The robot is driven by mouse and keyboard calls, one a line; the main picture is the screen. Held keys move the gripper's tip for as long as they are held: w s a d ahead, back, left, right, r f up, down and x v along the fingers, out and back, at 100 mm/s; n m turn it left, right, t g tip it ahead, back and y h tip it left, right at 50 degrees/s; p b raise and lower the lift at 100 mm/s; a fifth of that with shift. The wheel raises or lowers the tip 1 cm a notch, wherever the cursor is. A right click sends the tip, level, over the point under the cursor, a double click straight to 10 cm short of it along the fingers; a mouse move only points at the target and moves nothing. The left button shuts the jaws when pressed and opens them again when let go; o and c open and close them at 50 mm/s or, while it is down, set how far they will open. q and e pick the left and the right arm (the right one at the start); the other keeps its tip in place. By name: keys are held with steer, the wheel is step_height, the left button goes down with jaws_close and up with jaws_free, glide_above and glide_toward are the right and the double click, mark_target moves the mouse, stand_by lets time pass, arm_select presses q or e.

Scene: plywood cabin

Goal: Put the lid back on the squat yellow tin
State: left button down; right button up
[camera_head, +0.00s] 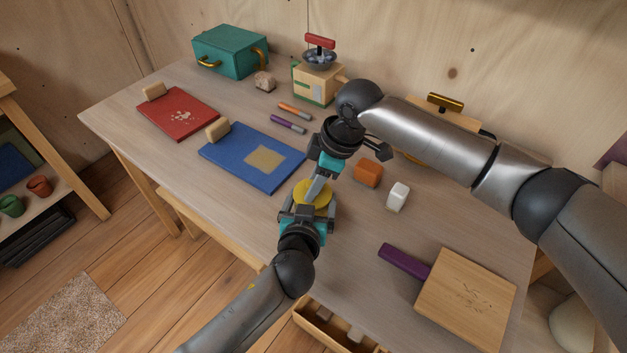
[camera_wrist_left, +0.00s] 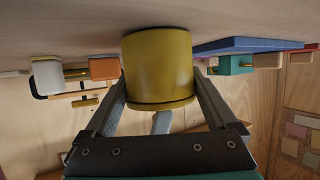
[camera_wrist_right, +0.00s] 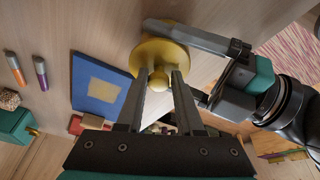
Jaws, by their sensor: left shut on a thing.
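The squat yellow tin (camera_wrist_left: 158,65) stands upright on the table in the left wrist view. My left gripper (camera_head: 306,212) is shut on its sides, one finger on each side. The yellow lid (camera_wrist_right: 149,53) with its round knob (camera_wrist_right: 158,82) shows in the right wrist view, at the top of the tin; its exact seating is hard to see. My right gripper (camera_wrist_right: 160,72) points down at the lid, with a fingertip on each side of the knob. Whether the fingers press on the knob cannot be told. In the head view the grippers partly cover the tin and lid.
An orange block (camera_head: 368,172) and a white block (camera_head: 398,196) stand to the right. A wooden board (camera_head: 466,285) and a purple handle (camera_head: 403,260) lie nearer the front right. Two markers (camera_head: 288,124) lie behind.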

arm_select(q)
steer(key=shift+a, duration=0.1)
arm_select(e)
steer(key=shift+r, duration=0.2)
stand_by(0.5)
steer(key=shift+v, duration=2)
steer(key=shift+c, duration=1.4)
steer(key=shift+a+f, duration=0.15)
steer(key=shift+f, duration=0.2)
steer(key=shift+a+f, duration=0.15)
steer(key=shift+f, duration=0.35)
arm_select(q)
steer(key=shift+r, duration=0.1)
